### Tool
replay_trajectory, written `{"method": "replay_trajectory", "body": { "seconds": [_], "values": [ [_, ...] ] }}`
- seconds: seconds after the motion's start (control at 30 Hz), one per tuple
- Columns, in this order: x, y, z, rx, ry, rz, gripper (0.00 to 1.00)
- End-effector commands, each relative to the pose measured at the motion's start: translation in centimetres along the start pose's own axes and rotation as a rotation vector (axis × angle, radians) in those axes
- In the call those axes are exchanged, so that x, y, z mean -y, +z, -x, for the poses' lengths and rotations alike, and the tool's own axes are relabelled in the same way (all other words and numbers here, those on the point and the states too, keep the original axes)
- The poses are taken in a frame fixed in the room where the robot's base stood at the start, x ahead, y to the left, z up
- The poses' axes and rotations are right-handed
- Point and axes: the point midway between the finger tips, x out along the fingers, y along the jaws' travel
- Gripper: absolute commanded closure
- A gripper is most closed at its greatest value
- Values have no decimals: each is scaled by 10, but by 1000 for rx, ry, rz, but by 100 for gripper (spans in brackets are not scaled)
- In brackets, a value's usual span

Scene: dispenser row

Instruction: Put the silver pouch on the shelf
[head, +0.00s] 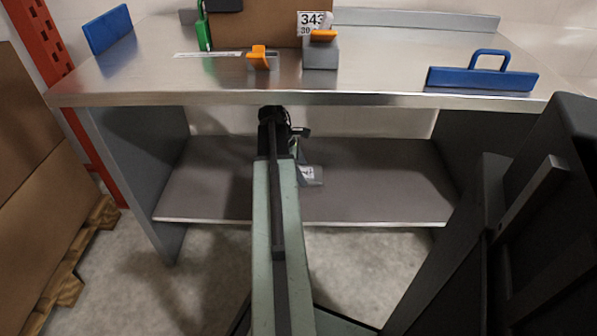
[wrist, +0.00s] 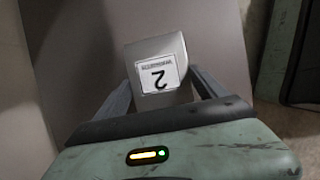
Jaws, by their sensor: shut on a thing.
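In the head view the pouch (head: 314,177) shows just right of my arm, over the grey lower shelf (head: 390,185) under the bench top. I cannot tell whether it touches the shelf. My arm hides most of the gripper in the head view.
The steel bench top (head: 400,70) hangs over the shelf. It bears two orange-topped dispensers (head: 262,60), a blue-handled tool (head: 482,77) and a cardboard box (head: 250,25). Side panels (head: 135,170) close both ends. The shelf is bare to both sides of the pouch.

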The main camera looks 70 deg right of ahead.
Motion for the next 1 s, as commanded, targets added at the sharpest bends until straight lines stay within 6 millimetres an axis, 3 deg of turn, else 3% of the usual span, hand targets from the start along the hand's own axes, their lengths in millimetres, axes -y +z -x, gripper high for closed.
{"method": "replay_trajectory", "body": {
  "seconds": [0.03, 0.2, 0.37, 0.6, 0.97, 1.0],
  "values": [
    [-16, 4, -4, 0, -2, -5, 61],
    [-33, 10, -8, 0, -2, -5, 61],
    [-32, 9, -11, 0, -2, -3, 61],
    [-32, 1, -46, 0, -5, -12, 61],
    [-32, 0, -46, 0, -5, -11, 61],
    [-32, 1, -46, 0, -5, -12, 13]
  ]
}}
